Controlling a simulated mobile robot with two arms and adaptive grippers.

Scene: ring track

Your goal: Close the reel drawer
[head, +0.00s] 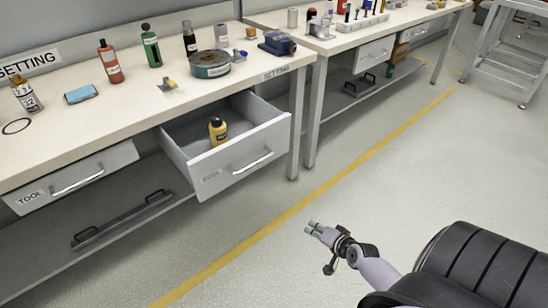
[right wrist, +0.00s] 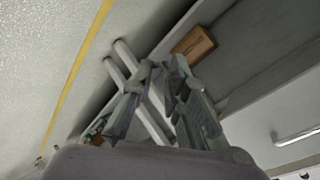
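An open drawer (head: 243,168) sticks out from under the right part of the near bench, its front label too small to read. A yellow and black bottle-like object (head: 217,131) stands inside it. A bar handle (head: 252,163) runs across its front. My right gripper (head: 315,229) is over the floor, in front and to the right of the drawer, apart from it. In the right wrist view its fingers (right wrist: 163,68) are spread with nothing between them. My left gripper is not in view.
The bench top (head: 130,95) holds bottles, a reel-like round tin (head: 210,64) and a blue vise-like tool (head: 277,43). A closed drawer marked TOOL (head: 75,180) is at the left. A second bench stands behind right. The floor around the yellow line (head: 300,205) is clear.

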